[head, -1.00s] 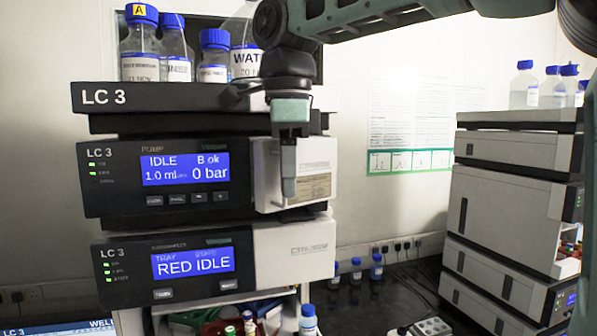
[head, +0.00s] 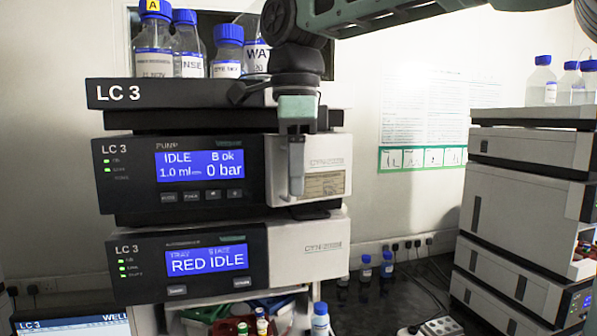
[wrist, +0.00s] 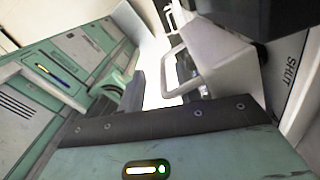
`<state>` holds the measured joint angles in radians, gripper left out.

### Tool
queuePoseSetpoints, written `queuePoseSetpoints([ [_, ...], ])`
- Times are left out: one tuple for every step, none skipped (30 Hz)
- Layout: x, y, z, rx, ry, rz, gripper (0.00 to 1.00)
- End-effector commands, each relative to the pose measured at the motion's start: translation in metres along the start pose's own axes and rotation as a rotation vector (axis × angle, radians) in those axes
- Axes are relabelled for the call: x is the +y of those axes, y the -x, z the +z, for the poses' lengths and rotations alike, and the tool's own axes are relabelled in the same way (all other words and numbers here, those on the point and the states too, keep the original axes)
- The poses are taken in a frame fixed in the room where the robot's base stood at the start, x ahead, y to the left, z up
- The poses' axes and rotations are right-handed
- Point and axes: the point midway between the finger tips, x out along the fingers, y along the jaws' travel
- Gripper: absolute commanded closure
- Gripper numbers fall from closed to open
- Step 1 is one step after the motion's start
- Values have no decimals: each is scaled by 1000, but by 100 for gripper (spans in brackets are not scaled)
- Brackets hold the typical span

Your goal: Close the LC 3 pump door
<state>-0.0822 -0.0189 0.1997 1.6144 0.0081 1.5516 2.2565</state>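The LC 3 pump module (head: 180,180) has a dark front with a blue screen reading IDLE, B ok, 1.0 ml, 0 bar. Its pale door (head: 328,150) is at the right of that front and looks nearly flush; any small gap is hard to judge. My gripper (head: 297,188) points down in front of the door, over its left half. The wrist view shows a pale loop handle (wrist: 178,68) beside the dark fingers and a white face marked SHUT (wrist: 291,75). Contact and the finger gap are unclear.
Blue-capped bottles (head: 190,50) stand on top of the stack. Several bottles (head: 320,318) stand low in front. Another instrument stack (head: 520,205) is at the right, with a dark bench between.

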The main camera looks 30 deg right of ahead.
Motion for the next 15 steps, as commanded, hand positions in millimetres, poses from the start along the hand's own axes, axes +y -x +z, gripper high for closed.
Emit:
queuePoseSetpoints([
  [3,0,4,-6,12,4,72],
  [3,0,4,-5,12,4,72],
  [3,0,4,-5,12,4,72],
  [3,0,4,-5,12,4,72],
  [3,0,4,-5,12,4,72],
  [3,0,4,-5,11,4,72],
  [3,0,4,-5,11,4,72],
  [3,0,4,-5,11,4,72],
  [3,0,4,-5,11,4,72],
  [3,0,4,-5,11,4,72],
  [3,1,4,-6,11,4,72],
  [3,2,4,-6,11,3,72],
  [3,3,4,-7,11,3,72],
  [3,5,4,-7,11,2,72],
  [3,8,4,-8,11,1,72],
])
